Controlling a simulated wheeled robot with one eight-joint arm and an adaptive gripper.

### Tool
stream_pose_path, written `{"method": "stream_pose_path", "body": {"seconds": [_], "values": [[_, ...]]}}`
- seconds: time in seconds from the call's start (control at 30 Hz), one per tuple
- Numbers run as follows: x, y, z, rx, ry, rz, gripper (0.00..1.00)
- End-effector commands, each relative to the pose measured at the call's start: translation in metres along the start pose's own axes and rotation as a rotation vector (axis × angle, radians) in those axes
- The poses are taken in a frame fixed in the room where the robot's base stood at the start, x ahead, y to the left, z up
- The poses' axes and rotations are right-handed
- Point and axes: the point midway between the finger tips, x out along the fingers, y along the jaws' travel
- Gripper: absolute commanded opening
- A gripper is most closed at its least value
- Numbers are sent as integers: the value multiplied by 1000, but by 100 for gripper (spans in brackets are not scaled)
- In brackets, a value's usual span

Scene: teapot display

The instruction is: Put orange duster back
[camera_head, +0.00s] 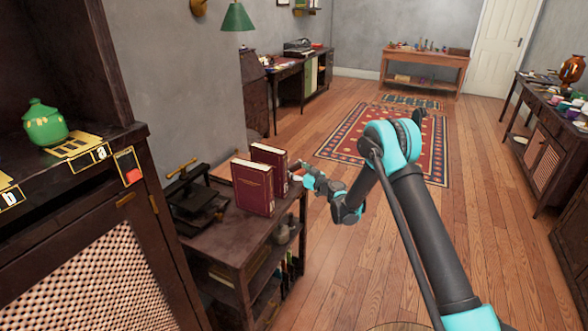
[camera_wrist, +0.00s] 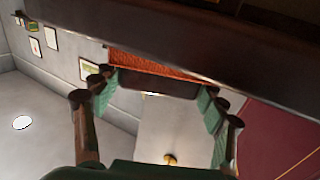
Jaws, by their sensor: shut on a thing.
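My gripper (camera_wrist: 158,88) is shut on the orange duster (camera_wrist: 155,66). The duster shows as an orange strip with a dark bar beneath it, between the green finger pads in the wrist view. In the head view my gripper (camera_head: 299,174) is small, beside the right-hand book at the right end of a dark side table (camera_head: 226,238). Only a small reddish-orange spot shows there, and the duster's full shape cannot be made out.
Two dark red books (camera_head: 253,187) stand upright on the side table, next to a black press (camera_head: 192,199). A dark wooden edge (camera_wrist: 190,40) crosses the wrist view above the duster. A green teapot (camera_head: 45,122) stands on the left cabinet. The floor is open at right.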

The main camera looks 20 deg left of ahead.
Motion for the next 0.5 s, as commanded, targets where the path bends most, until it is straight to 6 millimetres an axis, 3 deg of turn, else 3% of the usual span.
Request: {"method": "stream_pose_path", "body": {"seconds": [0.27,0.3,0.43,0.5], "values": [[0,0,2,0,0,0,45],[0,0,2,0,0,0,74],[0,0,2,0,0,0,91],[0,0,2,0,0,0,93]]}}
